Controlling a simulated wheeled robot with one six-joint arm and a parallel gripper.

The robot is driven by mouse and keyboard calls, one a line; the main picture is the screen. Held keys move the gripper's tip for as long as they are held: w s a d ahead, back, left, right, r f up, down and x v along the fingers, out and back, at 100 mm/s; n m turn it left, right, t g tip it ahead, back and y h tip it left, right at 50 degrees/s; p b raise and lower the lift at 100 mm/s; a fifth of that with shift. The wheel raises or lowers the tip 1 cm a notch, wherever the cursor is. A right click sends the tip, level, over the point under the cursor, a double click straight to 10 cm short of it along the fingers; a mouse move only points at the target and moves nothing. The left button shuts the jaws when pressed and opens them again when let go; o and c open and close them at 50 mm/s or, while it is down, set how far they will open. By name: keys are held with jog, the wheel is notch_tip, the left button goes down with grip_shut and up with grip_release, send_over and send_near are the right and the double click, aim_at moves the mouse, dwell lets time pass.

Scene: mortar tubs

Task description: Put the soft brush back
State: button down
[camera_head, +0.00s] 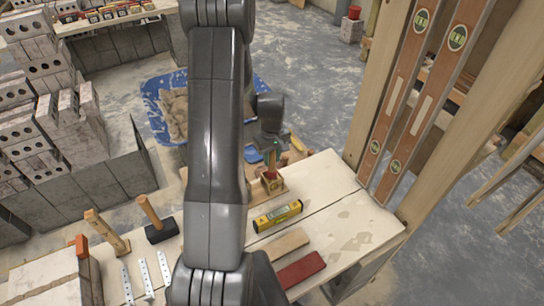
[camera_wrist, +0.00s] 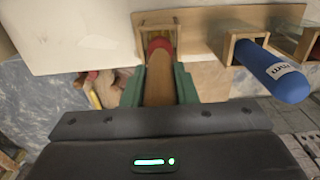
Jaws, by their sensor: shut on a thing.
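The brush has a wooden handle (camera_wrist: 160,82) and a red part (camera_wrist: 160,46) beyond it; its bristles are hidden. In the wrist view the red part is at the opening of a small wooden holder (camera_wrist: 143,36). I cannot tell how deep it sits. My gripper (camera_wrist: 159,86) is shut on the handle, with a green finger on each side. In the head view my gripper (camera_head: 272,143) is above the worktop, the handle (camera_head: 272,159) points down from it, and the holder (camera_head: 281,187) is directly below.
A blue cylinder (camera_wrist: 275,72) sits in a neighbouring wooden holder (camera_wrist: 229,46). On the worktop (camera_head: 350,225) lie a yellow level (camera_head: 278,215), a wooden block (camera_head: 279,245) and a red block (camera_head: 300,270). A black-headed mallet (camera_head: 161,231) is at the left. Upright posts (camera_head: 375,90) stand at right.

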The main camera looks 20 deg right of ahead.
jog(key=shift+f+b, duration=0.5)
dwell(0.6)
jog(key=c, duration=1.1)
grip_release()
notch_tip(320, 180, up, 14)
jog(key=shift+f, duration=0.1)
notch_tip(320, 180, down, 14)
jog(key=shift+r, duration=0.3)
